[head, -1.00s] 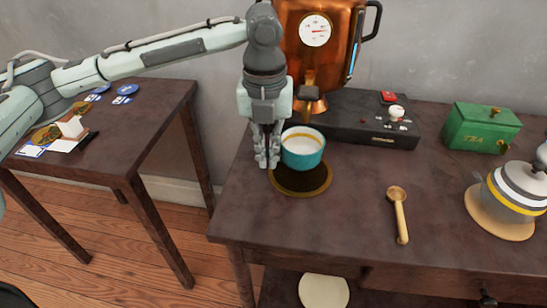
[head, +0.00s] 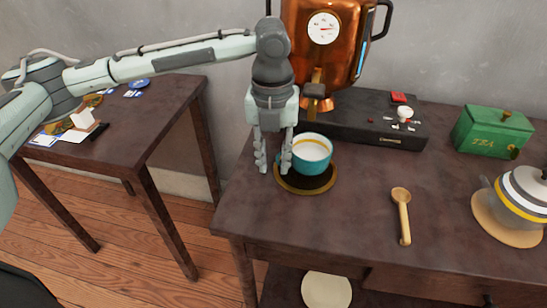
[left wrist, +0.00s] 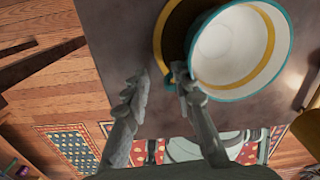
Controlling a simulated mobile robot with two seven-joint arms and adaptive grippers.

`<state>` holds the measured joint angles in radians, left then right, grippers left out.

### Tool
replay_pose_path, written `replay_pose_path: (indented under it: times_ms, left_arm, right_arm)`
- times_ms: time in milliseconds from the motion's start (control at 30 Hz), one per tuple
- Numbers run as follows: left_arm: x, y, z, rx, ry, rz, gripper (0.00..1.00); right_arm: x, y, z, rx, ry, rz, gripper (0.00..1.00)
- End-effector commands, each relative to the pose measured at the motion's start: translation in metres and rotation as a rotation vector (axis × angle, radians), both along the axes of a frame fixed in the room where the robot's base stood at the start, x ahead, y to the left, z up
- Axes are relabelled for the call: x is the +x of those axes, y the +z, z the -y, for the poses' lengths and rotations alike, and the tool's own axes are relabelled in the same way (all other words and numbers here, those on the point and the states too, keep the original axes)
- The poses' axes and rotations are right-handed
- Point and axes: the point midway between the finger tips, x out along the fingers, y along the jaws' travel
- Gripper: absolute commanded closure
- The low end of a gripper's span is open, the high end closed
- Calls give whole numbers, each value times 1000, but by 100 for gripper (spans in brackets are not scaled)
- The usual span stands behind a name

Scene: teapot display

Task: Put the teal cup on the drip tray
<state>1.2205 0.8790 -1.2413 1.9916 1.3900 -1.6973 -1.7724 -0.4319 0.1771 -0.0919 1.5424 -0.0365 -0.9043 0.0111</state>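The teal cup (head: 313,163), white inside with a yellow band, stands upright on the round dark drip tray (head: 306,190) with its gold rim. The cup sits toward the back right of the tray. In the left wrist view the cup (left wrist: 232,48) is at the upper right, over part of the tray's gold rim (left wrist: 161,42). My left gripper (head: 273,165) is at the cup's left side, its fingers spread apart. The right-hand finger is close against the handle side of the cup; I cannot tell if it touches. My right gripper is out of view.
The copper boiler (head: 323,65) and black base (head: 375,120) stand behind the cup. A wooden scoop (head: 402,215), green tea box (head: 493,131) and striped teapot (head: 525,195) are to the right. The table between cup and scoop is clear.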

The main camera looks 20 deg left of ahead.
Motion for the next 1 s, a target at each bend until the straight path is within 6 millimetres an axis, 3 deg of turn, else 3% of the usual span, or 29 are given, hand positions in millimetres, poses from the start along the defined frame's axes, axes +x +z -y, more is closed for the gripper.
replay_pose_path:
  times_ms: [167,500,700,1000]
  left_arm:
    - [1,14,1,-3,-1,4,74]
    - [1,84,0,-2,0,4,74]
    - [0,114,0,-1,-1,3,74]
    - [-1,123,-1,0,0,-1,74]
  right_arm:
    - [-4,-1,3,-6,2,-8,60]
    - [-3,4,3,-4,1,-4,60]
    - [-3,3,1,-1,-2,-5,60]
    - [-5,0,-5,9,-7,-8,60]
